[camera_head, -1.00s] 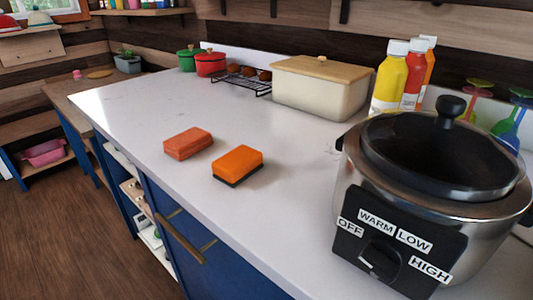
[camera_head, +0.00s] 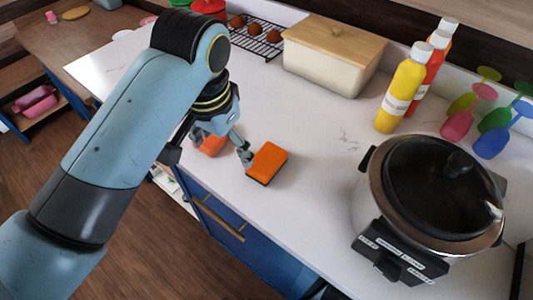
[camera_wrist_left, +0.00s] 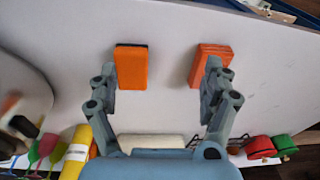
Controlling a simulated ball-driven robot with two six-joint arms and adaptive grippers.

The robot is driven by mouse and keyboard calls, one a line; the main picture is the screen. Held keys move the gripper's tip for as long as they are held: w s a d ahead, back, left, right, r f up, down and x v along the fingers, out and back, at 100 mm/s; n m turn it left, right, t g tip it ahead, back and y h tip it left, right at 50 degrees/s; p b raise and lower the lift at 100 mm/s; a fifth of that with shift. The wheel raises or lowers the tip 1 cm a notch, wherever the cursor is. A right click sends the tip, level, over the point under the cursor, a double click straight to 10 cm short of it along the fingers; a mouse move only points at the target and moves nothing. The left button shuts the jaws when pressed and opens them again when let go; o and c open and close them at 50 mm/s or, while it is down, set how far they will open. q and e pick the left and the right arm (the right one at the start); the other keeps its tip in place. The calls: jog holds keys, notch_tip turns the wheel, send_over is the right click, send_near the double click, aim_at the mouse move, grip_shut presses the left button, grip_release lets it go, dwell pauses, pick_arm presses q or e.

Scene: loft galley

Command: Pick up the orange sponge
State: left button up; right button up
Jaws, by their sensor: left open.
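The orange sponge (camera_head: 267,163), a bright block with a dark base layer, lies flat on the white counter; it also shows in the left wrist view (camera_wrist_left: 132,68). A redder orange block (camera_head: 212,145) lies to its left, partly hidden by my left gripper; the wrist view shows its layered side (camera_wrist_left: 211,62). My left gripper (camera_head: 222,148) is open over the counter, with nothing held. In the wrist view, its left finger is beside the sponge and its right finger overlaps the redder block (camera_wrist_left: 160,75). Contact cannot be told. My right gripper is not in view.
A slow cooker (camera_head: 430,195) stands at the right. Bottles (camera_head: 402,92), a cream bread box (camera_head: 325,65) and an egg rack (camera_head: 255,38) line the back. The counter's front edge, above blue cabinets (camera_head: 245,240), is close to both blocks. Mid-counter is clear.

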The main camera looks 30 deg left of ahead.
pick_arm(q)
jog(key=g, duration=0.1)
send_near(267, 158)
jog(key=shift+a+m+h, duration=0.1)
jog(key=shift+m+h, duration=0.2)
notch_tip(267, 158, down, 5)
jog(key=shift+r, duration=0.15)
notch_tip(267, 158, down, 6)
jog(key=shift+w+a+r+p, duration=0.1)
jog(key=shift+w+a+p, duration=0.05)
jog(key=shift+p, duration=0.6)
pick_arm(e)
jog(key=shift+w+a+r, duration=0.15)
jog(key=shift+w+r, duration=0.1)
jog(key=shift+r, duration=0.45)
pick_arm(q)
jog(key=shift+c, duration=0.3)
jog(key=c, duration=1)
jog(key=shift+r, duration=0.1)
pick_arm(e)
jog(key=shift+a, duration=0.15)
